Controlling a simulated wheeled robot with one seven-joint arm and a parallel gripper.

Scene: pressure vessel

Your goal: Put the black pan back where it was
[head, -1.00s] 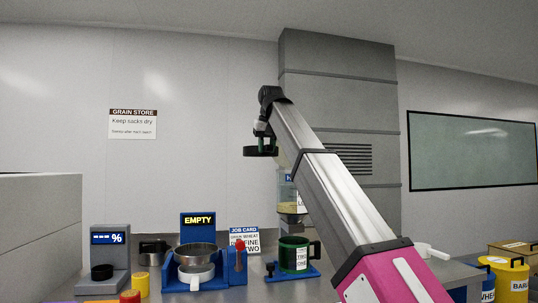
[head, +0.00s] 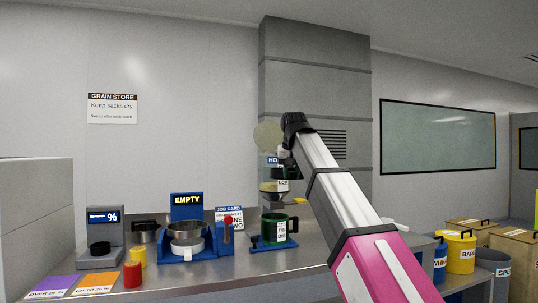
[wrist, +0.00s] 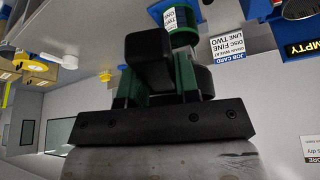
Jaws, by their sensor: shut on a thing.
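My gripper (head: 284,168) is raised above the bench in front of the grey column. In the wrist view its green fingers (wrist: 157,85) are closed on a black block-like part (wrist: 150,58), which looks like the black pan's handle. The rest of the pan is mostly hidden there by the block and fingers. In the head view a dark shape (head: 269,186) below the fingers appears to be the pan, in front of or beside the clear hopper (head: 267,172). I cannot tell whether they touch.

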